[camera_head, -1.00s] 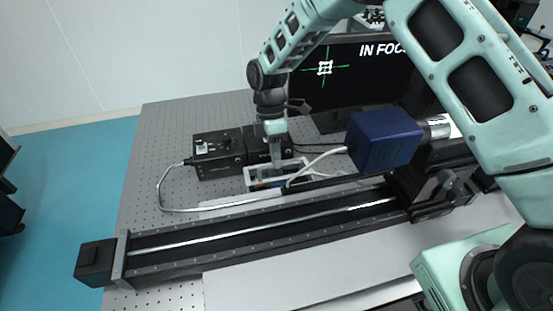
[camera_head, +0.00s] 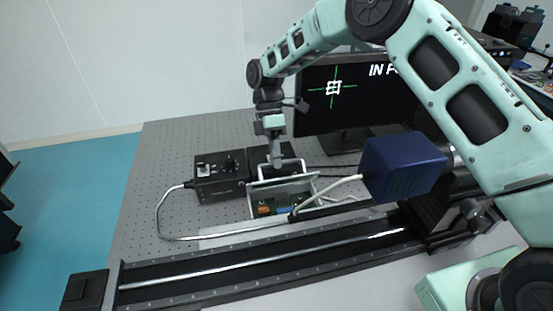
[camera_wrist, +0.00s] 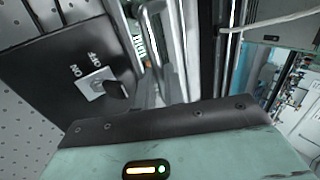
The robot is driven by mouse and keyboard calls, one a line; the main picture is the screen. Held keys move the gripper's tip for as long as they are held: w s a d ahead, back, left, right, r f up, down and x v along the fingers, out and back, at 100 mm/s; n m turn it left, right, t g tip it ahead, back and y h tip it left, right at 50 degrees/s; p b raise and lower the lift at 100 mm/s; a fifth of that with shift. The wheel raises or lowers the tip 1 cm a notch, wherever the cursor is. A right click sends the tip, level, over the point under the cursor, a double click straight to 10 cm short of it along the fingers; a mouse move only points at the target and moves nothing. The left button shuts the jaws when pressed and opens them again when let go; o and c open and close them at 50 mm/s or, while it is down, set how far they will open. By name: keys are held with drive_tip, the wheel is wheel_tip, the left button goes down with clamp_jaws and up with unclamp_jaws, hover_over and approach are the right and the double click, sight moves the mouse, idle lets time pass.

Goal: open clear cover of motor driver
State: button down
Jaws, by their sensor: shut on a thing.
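The motor driver (camera_head: 268,208) is an open-topped light box with a green circuit board and orange parts inside, in the middle of the head view. Its clear cover (camera_head: 262,186) stands tilted up at the back of the box, with a pale handle on it. My gripper (camera_head: 277,163) is shut on this handle, above the back of the box. The wrist view shows a metal bar, apparently the handle (camera_wrist: 150,38), close up at the top. The fingertips are largely hidden there.
A black control box (camera_head: 220,176) with a switch and knob stands just left of the driver; its switch also shows in the wrist view (camera_wrist: 95,85). A white cable, blue box (camera_head: 402,167) and long rail (camera_head: 270,262) lie right and in front. The monitor (camera_head: 350,95) stands behind.

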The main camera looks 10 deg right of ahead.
drive_tip(key=shift+d+f, duration=0.15)
drive_tip(key=shift+f, duration=0.35)
drive_tip(key=c, duration=1.5)
unclamp_jaws()
drive_tip(key=shift+w, duration=0.1)
drive_tip(key=shift+r, duration=0.25)
drive_tip(key=p+v, duration=0.3)
drive_tip(key=v, duration=1.4)
drive_tip(key=shift+w+a+r, duration=0.1)
drive_tip(key=shift+a+r, duration=0.05)
drive_tip(key=shift+a, duration=0.05)
